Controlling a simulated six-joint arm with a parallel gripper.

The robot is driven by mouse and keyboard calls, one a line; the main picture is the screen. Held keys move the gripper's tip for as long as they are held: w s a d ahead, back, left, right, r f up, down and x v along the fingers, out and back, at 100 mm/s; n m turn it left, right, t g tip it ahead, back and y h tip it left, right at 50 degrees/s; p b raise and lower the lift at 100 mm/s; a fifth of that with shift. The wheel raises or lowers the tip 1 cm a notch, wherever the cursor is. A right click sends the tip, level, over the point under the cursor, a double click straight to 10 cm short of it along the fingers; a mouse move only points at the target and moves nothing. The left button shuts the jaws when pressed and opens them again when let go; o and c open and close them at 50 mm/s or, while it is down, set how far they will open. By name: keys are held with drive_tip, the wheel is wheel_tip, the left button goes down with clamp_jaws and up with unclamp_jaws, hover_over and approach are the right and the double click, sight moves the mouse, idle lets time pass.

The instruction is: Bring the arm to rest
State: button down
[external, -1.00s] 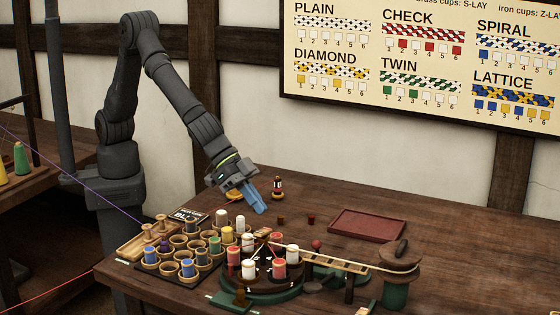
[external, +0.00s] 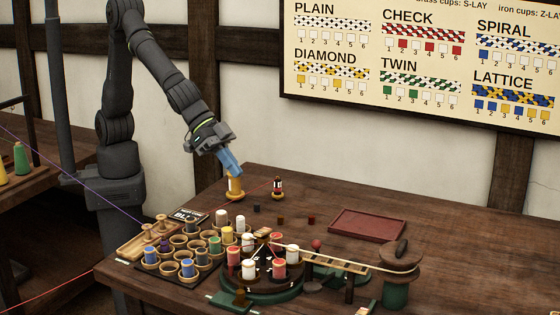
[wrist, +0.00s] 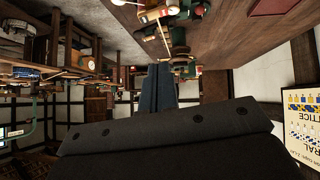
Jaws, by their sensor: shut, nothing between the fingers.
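My gripper (external: 232,164) is shut and empty in the external view. Its blue fingers point down and to the right, above the back left part of the wooden table (external: 450,220). Behind the fingertips in the picture stands a yellow-orange spool (external: 235,187); I cannot tell whether there is any contact. In the wrist view the dark fingers (wrist: 158,88) are together with nothing visible between them. The table's contents show upside down at the top of that view.
Cups with coloured bobbins (external: 188,268) and a round green-based stand of bobbins (external: 262,297) fill the table's front left. A small dark figure-like spool (external: 278,187) stands at the back. A red tray (external: 367,225) lies right of it. A pattern board (external: 420,60) hangs on the wall.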

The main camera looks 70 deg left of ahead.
sight(264, 228)
drive_tip(key=x, duration=0.6)
drive_tip(key=shift+w, duration=0.1)
drive_tip(key=c, duration=0.6)
unclamp_jaws()
drive_tip(key=a+r+g+y, duration=0.2)
drive_tip(key=a+r+g, duration=0.15)
drive_tip(key=r, duration=0.45)
drive_tip(key=shift+g, duration=0.25)
drive_tip(key=x, duration=1.7)
drive_tip(key=shift+a+f, duration=0.15)
drive_tip(key=shift+f, duration=0.15)
